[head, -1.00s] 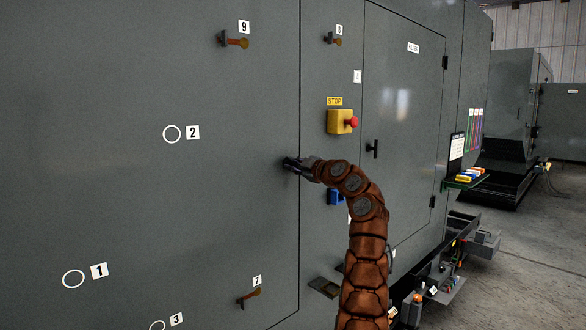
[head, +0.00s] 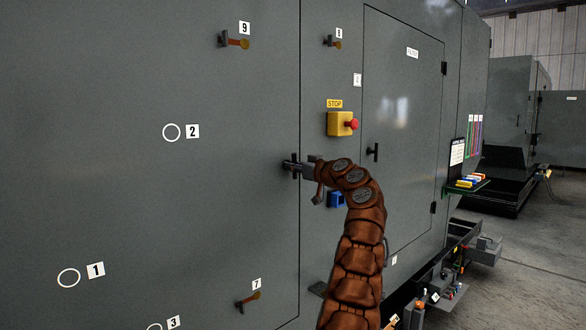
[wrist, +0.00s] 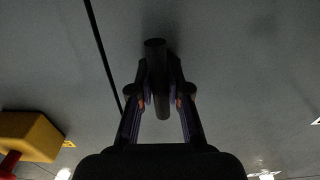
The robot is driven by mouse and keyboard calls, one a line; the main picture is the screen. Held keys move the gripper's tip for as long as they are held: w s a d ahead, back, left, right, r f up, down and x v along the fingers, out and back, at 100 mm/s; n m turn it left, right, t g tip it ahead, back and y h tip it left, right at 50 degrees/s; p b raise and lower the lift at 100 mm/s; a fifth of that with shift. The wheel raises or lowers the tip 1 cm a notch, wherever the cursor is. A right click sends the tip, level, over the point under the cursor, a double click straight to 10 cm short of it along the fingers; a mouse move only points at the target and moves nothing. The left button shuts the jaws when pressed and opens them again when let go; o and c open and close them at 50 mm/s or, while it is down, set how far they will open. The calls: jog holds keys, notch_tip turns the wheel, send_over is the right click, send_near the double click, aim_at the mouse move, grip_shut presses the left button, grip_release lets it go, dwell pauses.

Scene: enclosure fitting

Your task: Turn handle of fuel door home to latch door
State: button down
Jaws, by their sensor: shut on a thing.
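A dark bar handle (head: 295,173) sits on the grey door panel (head: 230,95), close to the panel's vertical seam. My gripper (head: 298,166) reaches it from the right at the end of my brown arm. In the wrist view my gripper (wrist: 162,94) has one finger on each side of the handle (wrist: 155,52) and is shut on it. The handle runs roughly along the picture's height there, with a dark seam to its left. In the head view the handle looks about upright, partly covered by the fingers. The label of this door cannot be made out.
A yellow stop box (head: 340,123) with a red button is up and right of my gripper, and also shows in the wrist view (wrist: 32,136). A blue part (head: 336,199) is just below. Another door (head: 400,150) has its own dark handle (head: 373,152). Small orange-tipped latches (head: 236,41) stick out.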

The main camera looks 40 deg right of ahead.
jog(key=shift+m, duration=1.2)
jog(key=c, duration=1)
grip_release()
jog(key=shift+c, duration=0.2)
jog(key=shift+s, duration=0.1)
jog(key=s, duration=1.1)
jog(key=shift+s+a, duration=0.15)
jog(key=shift+s, duration=0.25)
